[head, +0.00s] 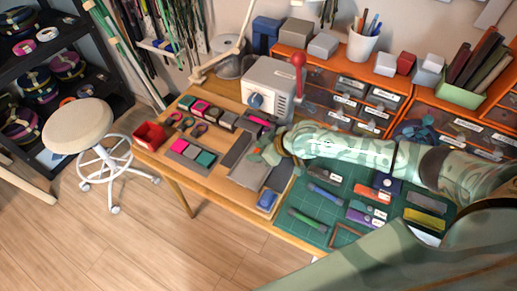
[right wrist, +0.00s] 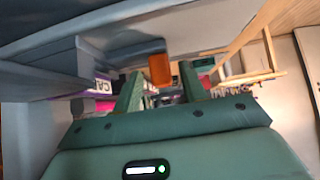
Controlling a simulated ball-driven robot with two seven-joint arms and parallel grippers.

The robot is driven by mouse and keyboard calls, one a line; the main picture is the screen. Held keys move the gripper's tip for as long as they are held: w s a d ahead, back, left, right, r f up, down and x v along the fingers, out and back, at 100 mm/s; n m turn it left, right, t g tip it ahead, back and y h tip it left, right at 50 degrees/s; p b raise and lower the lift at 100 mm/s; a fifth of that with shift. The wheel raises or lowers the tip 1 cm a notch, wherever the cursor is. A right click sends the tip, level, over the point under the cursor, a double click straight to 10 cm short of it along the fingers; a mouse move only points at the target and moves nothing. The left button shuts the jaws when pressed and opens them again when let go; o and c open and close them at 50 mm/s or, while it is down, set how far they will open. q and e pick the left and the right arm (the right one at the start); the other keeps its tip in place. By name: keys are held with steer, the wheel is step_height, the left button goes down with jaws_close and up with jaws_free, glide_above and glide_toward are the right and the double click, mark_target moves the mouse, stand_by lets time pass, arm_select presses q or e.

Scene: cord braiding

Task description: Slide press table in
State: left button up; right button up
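The press (head: 272,88) is a light grey machine with a blue dial and a red-knobbed lever, at the back of the wooden bench. A flat grey plate (head: 248,174), which looks like the press table, sticks out in front of it. My right gripper (head: 266,153) is low over the plate's back end and partly hides it. In the right wrist view the two green fingers (right wrist: 162,92) stand apart. An orange piece (right wrist: 160,69) on a grey part shows beyond and between them; I cannot tell whether they touch it. My left gripper is not in view.
A green cutting mat (head: 312,222) with several tools lies to the right. Trays of coloured blocks (head: 192,153) and a red box (head: 150,135) lie to the left. Orange drawer units (head: 350,100) stand behind. A stool (head: 80,125) stands on open floor at left.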

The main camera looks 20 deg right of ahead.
steer(key=p+v, duration=0.5)
steer(key=v, duration=1.1)
steer(key=shift+p, duration=0.3)
